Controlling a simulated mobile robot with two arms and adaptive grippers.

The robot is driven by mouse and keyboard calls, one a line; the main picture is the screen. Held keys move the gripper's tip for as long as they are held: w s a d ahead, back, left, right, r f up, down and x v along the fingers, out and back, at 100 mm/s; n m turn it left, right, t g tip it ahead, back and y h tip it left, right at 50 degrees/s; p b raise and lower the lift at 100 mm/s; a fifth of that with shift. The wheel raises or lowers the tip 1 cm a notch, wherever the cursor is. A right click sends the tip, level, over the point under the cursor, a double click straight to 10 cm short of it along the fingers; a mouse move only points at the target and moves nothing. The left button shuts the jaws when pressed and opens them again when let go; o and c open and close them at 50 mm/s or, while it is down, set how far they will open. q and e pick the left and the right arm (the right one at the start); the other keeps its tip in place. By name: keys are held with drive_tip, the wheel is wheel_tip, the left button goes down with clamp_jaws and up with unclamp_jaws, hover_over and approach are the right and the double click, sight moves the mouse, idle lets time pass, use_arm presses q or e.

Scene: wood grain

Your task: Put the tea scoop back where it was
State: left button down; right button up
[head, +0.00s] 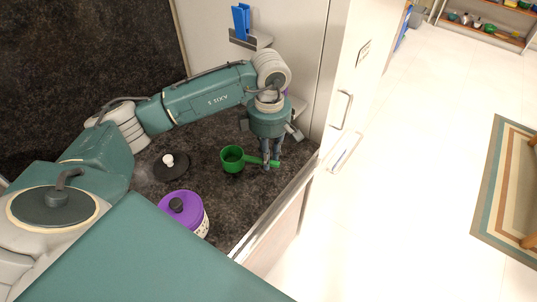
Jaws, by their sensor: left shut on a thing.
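The tea scoop (233,159) is green with a round cup and a short handle pointing right. It is at the right end of the dark countertop, low over or on the surface; I cannot tell which. My left gripper (271,164) points down and is shut on the scoop's handle. My right gripper is not in view.
A purple-lidded canister (184,208) with a dark knob stands near the counter's front edge. A black lid (171,167) with a white knob lies left of the scoop. A blue object (241,21) sits on a wall bracket behind my arm. The counter (240,205) is clear between canister and scoop.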

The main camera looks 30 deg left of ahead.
use_arm(q)
drive_tip(key=shift+f, duration=0.4)
drive_tip(key=shift+f, duration=0.15)
drive_tip(key=c, duration=1.6)
unclamp_jaws()
